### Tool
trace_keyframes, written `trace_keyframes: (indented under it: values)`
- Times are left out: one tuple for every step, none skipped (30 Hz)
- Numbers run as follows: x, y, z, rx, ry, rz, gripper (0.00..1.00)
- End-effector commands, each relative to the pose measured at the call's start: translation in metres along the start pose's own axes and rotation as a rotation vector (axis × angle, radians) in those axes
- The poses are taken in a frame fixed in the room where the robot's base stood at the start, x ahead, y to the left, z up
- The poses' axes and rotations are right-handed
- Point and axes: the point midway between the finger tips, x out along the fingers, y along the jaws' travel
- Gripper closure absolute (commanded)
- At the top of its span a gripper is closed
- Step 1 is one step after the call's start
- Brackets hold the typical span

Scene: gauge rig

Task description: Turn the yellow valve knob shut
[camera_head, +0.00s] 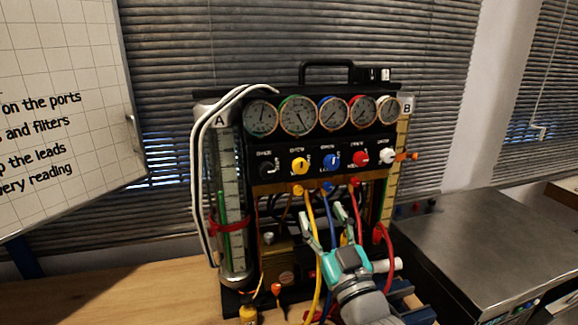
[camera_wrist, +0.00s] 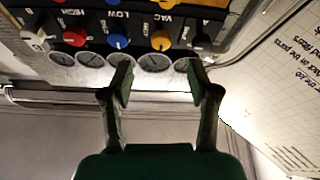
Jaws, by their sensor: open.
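The yellow valve knob (camera_head: 300,165) is on the rig's black front panel, between a black knob (camera_head: 267,166) and a blue knob (camera_head: 332,159). In the wrist view, where the panel appears upside down, the yellow knob (camera_wrist: 162,41) is above the gap between my fingers. My gripper (camera_head: 322,213) is open and empty in front of the rig, below the knob row in the head view. Its two fingers in the wrist view (camera_wrist: 160,78) are spread, with gauge faces behind them. The gripper is apart from the yellow knob.
A red knob (camera_head: 360,158) and a white knob (camera_head: 387,156) continue the row. Several round gauges (camera_head: 298,116) sit above. Yellow, blue and red hoses hang below the panel near my gripper. A whiteboard (camera_head: 65,100) stands left; a metal worktop (camera_head: 480,240) is right.

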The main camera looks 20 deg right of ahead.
Motion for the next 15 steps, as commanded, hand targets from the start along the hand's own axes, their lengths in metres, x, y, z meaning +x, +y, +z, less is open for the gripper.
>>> trace_keyframes:
  values:
    - [0.006,0.001,-0.007,-0.004,0.011,-0.001,0.40]
    - [0.008,0.002,-0.010,-0.005,0.014,-0.001,0.40]
    - [0.010,0.002,-0.013,-0.007,0.016,-0.002,0.40]
    - [0.011,0.002,-0.014,-0.008,0.018,-0.003,0.40]
    - [0.013,0.003,-0.015,-0.009,0.019,-0.003,0.40]
    - [0.015,0.003,-0.016,-0.009,0.021,-0.003,0.40]
    - [0.016,0.003,-0.016,-0.009,0.021,-0.003,0.40]
    - [0.018,0.003,-0.016,-0.009,0.021,-0.003,0.40]
    - [0.021,0.003,-0.016,-0.009,0.020,-0.003,0.40]
    - [0.024,0.003,-0.016,-0.009,0.020,-0.003,0.40]
    - [0.028,0.003,-0.016,-0.009,0.021,-0.003,0.40]
    - [0.033,0.003,-0.017,-0.009,0.022,-0.003,0.40]
    - [0.037,0.002,-0.017,-0.009,0.021,-0.003,0.40]
    - [0.042,0.002,-0.017,-0.009,0.021,-0.004,0.40]
    - [0.049,0.002,-0.017,-0.009,0.022,-0.004,0.40]
